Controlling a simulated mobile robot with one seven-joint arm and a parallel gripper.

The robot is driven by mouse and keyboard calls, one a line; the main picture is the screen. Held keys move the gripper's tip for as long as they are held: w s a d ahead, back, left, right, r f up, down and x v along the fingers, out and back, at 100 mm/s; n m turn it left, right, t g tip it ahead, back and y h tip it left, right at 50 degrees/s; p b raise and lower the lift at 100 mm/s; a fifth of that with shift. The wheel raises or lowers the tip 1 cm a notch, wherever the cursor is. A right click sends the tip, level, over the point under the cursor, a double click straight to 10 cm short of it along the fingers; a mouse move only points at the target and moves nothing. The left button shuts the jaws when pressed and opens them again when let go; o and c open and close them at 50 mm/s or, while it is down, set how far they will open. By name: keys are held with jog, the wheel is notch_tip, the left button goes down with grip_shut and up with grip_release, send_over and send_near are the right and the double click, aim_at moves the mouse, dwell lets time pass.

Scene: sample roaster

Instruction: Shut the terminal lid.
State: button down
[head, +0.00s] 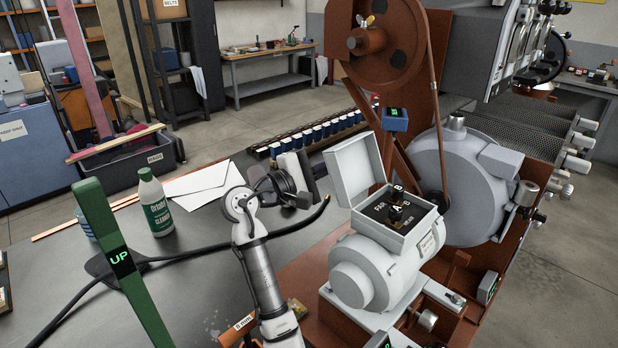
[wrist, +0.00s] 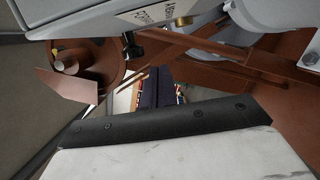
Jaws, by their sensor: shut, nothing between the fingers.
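The terminal lid (head: 353,167) is a pale grey panel standing open, tilted up at the left rear edge of the terminal box (head: 425,243). The box sits on top of a grey motor and shows a dark board with black knobs marked A and B. In the wrist view, the box's labelled side (wrist: 150,13) crosses the top. My gripper (head: 314,182) is shut and empty, just left of the lid; its fingertips are hard to make out. I cannot tell whether it touches the lid.
A brown machine frame (head: 427,110) with a wheel and belt rises behind the box. A large grey blower housing (head: 470,190) stands to its right. A black cable (head: 200,250), a green-white bottle (head: 154,205) and an envelope (head: 195,187) lie or stand on the grey table at left.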

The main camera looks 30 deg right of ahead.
aim_at(344, 162)
jog(key=shift+s+d+r, duration=0.15)
jog(key=shift+s+r, duration=0.1)
jog(key=shift+s, duration=0.3)
jog(key=shift+s+d+r, duration=0.15)
jog(key=shift+s+r, duration=0.15)
jog(key=shift+s, duration=0.25)
jog(key=shift+s+d+r, duration=0.15)
jog(key=shift+s+r, duration=0.1)
jog(key=shift+s, duration=0.3)
jog(key=shift+d+r, duration=0.15)
jog(key=shift+s+a+r+m, duration=0.1)
jog(key=shift+a+m, duration=0.1)
jog(key=shift+m, duration=0.1)
jog(key=shift+d, duration=0.1)
